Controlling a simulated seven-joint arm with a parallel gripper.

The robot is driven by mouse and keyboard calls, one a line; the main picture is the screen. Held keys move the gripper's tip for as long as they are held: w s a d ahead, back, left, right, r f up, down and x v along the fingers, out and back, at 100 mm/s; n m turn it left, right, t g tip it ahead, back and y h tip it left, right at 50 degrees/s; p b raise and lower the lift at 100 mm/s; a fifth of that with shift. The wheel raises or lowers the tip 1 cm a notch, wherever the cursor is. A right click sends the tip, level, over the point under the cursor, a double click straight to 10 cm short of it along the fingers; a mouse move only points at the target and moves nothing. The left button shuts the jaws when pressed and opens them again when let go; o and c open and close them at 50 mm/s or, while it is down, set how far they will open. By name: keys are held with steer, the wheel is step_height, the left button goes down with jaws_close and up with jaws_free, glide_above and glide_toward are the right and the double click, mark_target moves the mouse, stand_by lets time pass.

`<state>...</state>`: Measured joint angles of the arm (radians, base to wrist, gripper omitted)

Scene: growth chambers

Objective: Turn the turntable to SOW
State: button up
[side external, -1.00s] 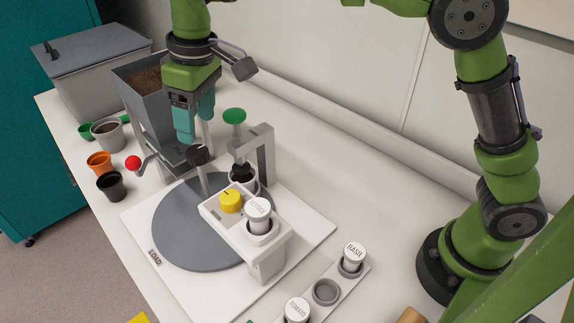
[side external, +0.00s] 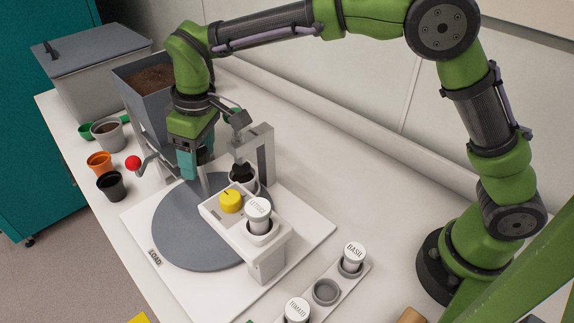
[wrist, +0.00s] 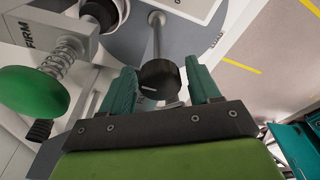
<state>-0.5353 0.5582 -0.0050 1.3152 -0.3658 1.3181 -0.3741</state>
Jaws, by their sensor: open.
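The turntable (side external: 178,238) is a grey disc on a white base plate, with a LOAD label (side external: 155,257) at its front left edge. No SOW label is readable. A black knob (wrist: 159,80) tops a post that rises from the disc in the wrist view. My gripper (side external: 191,174) is low over the back left of the disc, and it hides the knob in the side external view. In the wrist view its teal fingers (wrist: 162,88) are open, one on each side of the knob. I cannot tell whether they touch it.
A white seeder bridge with a yellow knob (side external: 230,201) and a labelled vial (side external: 259,211) overhangs the disc. A green plunger (wrist: 38,90) marked FIRM is close beside my gripper. A soil hopper (side external: 143,98) and a red-ball crank (side external: 133,162) stand left.

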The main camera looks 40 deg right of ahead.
steer(key=shift+c, duration=0.4)
steer(key=c, duration=0.6)
steer(key=m, duration=0.4)
steer(key=shift+h, duration=0.4)
steer(key=shift+m, duration=1.1)
steer(key=m, duration=0.2)
steer(key=shift+m+h, duration=0.3)
steer(key=m, duration=0.3)
